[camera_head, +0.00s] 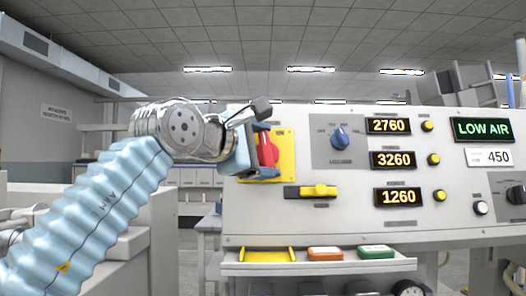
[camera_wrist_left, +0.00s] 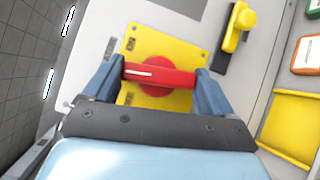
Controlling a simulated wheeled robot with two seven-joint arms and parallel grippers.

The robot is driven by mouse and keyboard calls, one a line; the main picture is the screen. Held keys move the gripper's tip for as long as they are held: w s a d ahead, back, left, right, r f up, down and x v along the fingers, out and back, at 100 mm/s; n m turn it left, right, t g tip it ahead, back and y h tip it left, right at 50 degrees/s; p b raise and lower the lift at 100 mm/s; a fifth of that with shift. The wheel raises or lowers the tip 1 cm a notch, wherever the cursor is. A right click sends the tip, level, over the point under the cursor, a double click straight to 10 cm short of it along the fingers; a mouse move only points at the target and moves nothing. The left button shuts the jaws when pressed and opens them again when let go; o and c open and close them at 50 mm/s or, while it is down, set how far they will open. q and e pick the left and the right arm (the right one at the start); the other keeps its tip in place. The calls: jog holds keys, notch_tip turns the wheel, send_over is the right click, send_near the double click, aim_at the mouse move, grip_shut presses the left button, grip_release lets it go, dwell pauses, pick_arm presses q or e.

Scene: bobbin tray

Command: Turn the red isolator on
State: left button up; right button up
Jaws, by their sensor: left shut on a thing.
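The red isolator (camera_wrist_left: 158,78) is a red rotary handle on a yellow plate (camera_wrist_left: 150,42), fixed to the light grey panel. In the left wrist view its bar lies crosswise, between the two blue fingers of my left gripper (camera_wrist_left: 160,82). The fingers are shut on the two ends of the bar. In the head view my left gripper (camera_head: 262,152) reaches the yellow plate from the left and hides part of the red handle (camera_head: 269,147). My right gripper is in neither view.
Right of the plate are a blue knob (camera_head: 339,138) and lit displays reading 2760, 3260 and 1260. Below is a yellow lever (camera_head: 318,190) on a black base. A shelf (camera_head: 300,265) with yellow, orange and green items juts out beneath the panel.

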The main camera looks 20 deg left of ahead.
pick_arm(q)
jog(key=shift+s+d+r+m+g, duration=0.15)
jog(key=shift+r+m, duration=0.15)
jog(key=shift+m, duration=0.15)
jog(key=shift+s+d+r+m+g, duration=0.15)
jog(key=shift+r+m, duration=0.15)
jog(key=shift+m, duration=0.15)
jog(key=shift+o, duration=0.4)
jog(key=shift+w+d+r, duration=0.1)
jog(key=shift+w, duration=0.05)
jog(key=shift+o, duration=0.4)
jog(key=shift+a+r, duration=0.1)
jog(key=shift+a, duration=0.25)
jog(key=shift+c, duration=0.4)
jog(key=shift+a+f+g, duration=0.1)
jog(key=shift+f+g, duration=0.3)
jog(key=shift+c, duration=0.4)
jog(key=shift+w+f, duration=0.1)
jog(key=shift+f, duration=0.05)
jog(key=o, duration=0.8)
jog(key=shift+a, duration=0.1)
jog(key=shift+o, duration=0.2)
jog(key=shift+f, duration=0.1)
